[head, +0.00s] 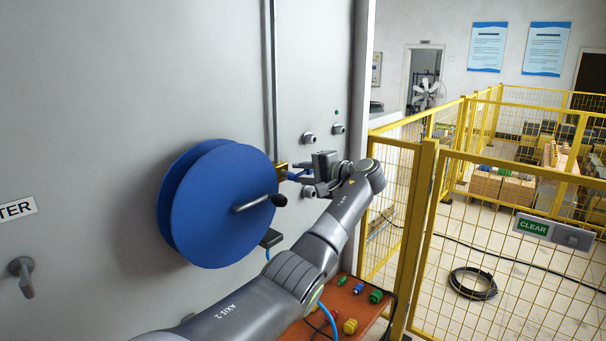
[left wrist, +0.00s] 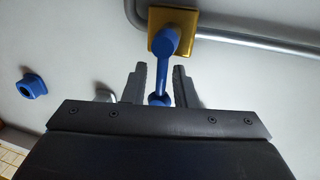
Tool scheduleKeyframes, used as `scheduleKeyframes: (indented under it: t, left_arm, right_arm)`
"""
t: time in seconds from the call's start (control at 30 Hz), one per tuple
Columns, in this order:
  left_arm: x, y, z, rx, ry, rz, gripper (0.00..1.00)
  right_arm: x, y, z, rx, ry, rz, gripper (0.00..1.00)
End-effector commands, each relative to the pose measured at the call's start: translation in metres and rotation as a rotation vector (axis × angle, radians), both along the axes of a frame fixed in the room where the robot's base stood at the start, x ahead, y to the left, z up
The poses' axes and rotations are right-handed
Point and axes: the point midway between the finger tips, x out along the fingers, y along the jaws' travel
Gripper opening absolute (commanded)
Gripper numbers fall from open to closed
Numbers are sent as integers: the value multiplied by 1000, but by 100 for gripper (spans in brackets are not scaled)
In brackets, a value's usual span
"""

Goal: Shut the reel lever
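A blue reel (head: 222,205) with a metal crank and a black knob is mounted on the grey wall. Just right of it, a brass valve block (head: 281,170) sits at the lower end of a vertical pipe and carries a blue lever (head: 292,176). In the left wrist view the brass block (left wrist: 157,45) and blue lever (left wrist: 170,63) are close. My left gripper (head: 304,171) is beside the lever. Its fingers (left wrist: 160,86) are apart, with the lever's rounded end between them. I cannot tell whether either finger touches it. My right gripper is not in view.
A blue fitting (left wrist: 32,87) projects from the wall near the left gripper. Wall fittings (head: 308,138) are above it. An orange table (head: 345,290) with coloured knobs stands below my arm. Yellow mesh fencing (head: 500,240) is at the right.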

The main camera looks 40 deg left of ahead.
Motion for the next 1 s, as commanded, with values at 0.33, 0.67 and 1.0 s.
scheduleKeyframes:
  t: [0.33,0.67,1.0]
  left_arm:
    - [0,-10,-1,-1,-1,-1,25]
    - [-5,-81,10,-1,-4,-4,25]
    - [-11,-151,27,-1,0,-2,25]
  right_arm:
    - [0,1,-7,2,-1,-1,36]
    - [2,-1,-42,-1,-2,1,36]
    - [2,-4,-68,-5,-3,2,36]
